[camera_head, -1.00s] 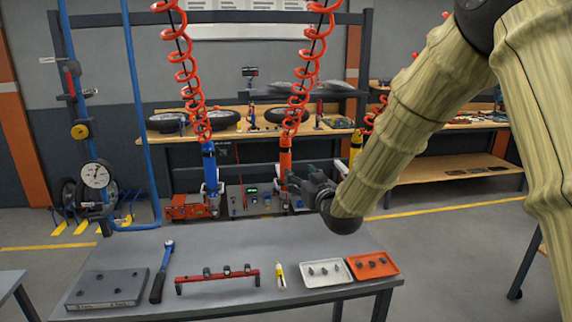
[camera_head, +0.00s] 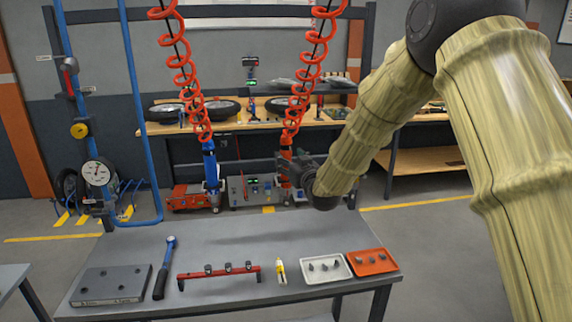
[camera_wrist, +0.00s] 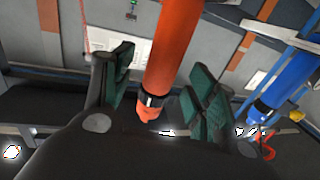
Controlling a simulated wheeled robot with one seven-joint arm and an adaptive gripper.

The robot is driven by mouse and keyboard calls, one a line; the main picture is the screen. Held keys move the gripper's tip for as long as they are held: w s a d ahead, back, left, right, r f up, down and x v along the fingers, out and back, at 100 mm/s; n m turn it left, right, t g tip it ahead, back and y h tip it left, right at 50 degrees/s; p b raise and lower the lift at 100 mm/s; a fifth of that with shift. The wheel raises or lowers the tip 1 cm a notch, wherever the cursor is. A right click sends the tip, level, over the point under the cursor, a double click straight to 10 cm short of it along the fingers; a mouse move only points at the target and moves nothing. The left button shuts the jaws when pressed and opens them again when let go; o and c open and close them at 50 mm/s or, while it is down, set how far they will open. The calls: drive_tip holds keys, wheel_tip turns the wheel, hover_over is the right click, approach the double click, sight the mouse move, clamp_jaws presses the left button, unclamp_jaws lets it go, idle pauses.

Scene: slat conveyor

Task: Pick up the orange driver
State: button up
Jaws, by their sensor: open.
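The orange driver (camera_head: 286,157) hangs upright from a red coiled hose above the far side of the grey table in the head view. My gripper (camera_head: 289,166) is at its height there and partly covers its lower body. In the wrist view the orange driver (camera_wrist: 173,50) stands between the green-padded fingers of my gripper (camera_wrist: 160,88), with a dark collar near its orange end. The fingers are open, with a visible gap on both sides of the driver. The blue driver (camera_head: 210,168) hangs to the left and also shows at the right of the wrist view (camera_wrist: 285,82).
The grey table (camera_head: 235,240) holds a dark plate (camera_head: 110,285), a torque wrench (camera_head: 164,268), a red rack (camera_head: 218,272), a yellow tool (camera_head: 281,271), a white tray (camera_head: 325,280) and an orange tray (camera_head: 352,262). A gauge stand (camera_head: 97,173) rises at left.

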drive_tip(key=shift+p+x, duration=0.65)
drive_tip(key=shift+x, duration=1.05)
drive_tip(key=c, duration=1.2)
clamp_jaws()
drive_tip(key=shift+r, duration=0.1)
